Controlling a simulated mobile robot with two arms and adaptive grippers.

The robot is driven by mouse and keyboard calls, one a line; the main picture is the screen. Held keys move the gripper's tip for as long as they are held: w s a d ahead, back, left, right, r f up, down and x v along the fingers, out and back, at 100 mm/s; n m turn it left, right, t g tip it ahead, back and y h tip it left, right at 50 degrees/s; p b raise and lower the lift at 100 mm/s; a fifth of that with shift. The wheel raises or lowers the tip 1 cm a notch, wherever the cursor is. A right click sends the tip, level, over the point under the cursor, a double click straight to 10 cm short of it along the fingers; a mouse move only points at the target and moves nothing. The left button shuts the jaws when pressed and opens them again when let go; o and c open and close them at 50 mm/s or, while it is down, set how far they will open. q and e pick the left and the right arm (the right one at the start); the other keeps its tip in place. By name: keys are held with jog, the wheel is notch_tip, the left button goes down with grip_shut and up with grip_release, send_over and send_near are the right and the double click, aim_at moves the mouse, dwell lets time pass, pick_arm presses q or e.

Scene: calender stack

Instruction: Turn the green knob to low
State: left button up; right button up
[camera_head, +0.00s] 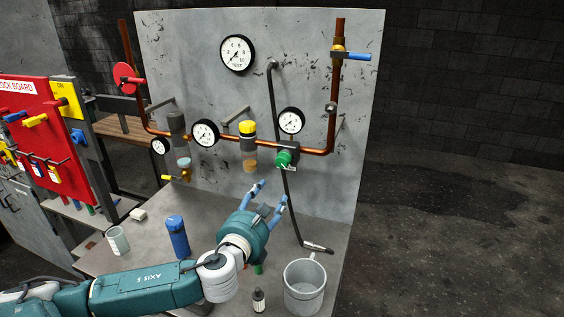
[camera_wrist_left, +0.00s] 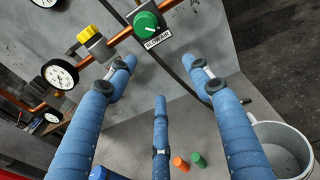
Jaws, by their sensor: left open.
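The green knob (camera_head: 284,159) sits on a regulator on the copper pipe, below a small round gauge (camera_head: 291,121). In the left wrist view the green knob (camera_wrist_left: 146,23) shows near the top, with a white pointer mark and a white label plate (camera_wrist_left: 158,39) below it; the label is too small to read surely. My left gripper (camera_head: 267,193) is open and empty, its blue fingers spread, below and a little left of the knob and apart from it. In the left wrist view the fingers (camera_wrist_left: 163,75) point up toward the knob. My right gripper is in neither view.
A yellow-topped filter (camera_head: 248,146) hangs left of the knob. A dark hose (camera_head: 275,110) runs down behind the knob to the bench.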

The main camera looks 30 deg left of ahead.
aim_at(281, 164)
pick_arm(q)
jog(key=w+a+r+m+p, duration=0.1)
jog(key=w, duration=0.2)
jog(key=w+a+r+m+t+p, duration=0.1)
jog(key=w+m, duration=0.1)
jog(key=w, duration=0.2)
jog(key=w+a+r+m+p, duration=0.1)
jog(key=w+r, duration=0.1)
jog(key=w, duration=0.1)
jog(key=shift+w+a+r+m+h, duration=0.1)
jog(key=shift+w+m+h, duration=0.2)
jog(key=shift+w, duration=0.05)
jog(key=shift+w+a, duration=0.1)
jog(key=shift+w, duration=0.55)
jog(key=shift+c, duration=0.5)
jog(key=c, duration=1)
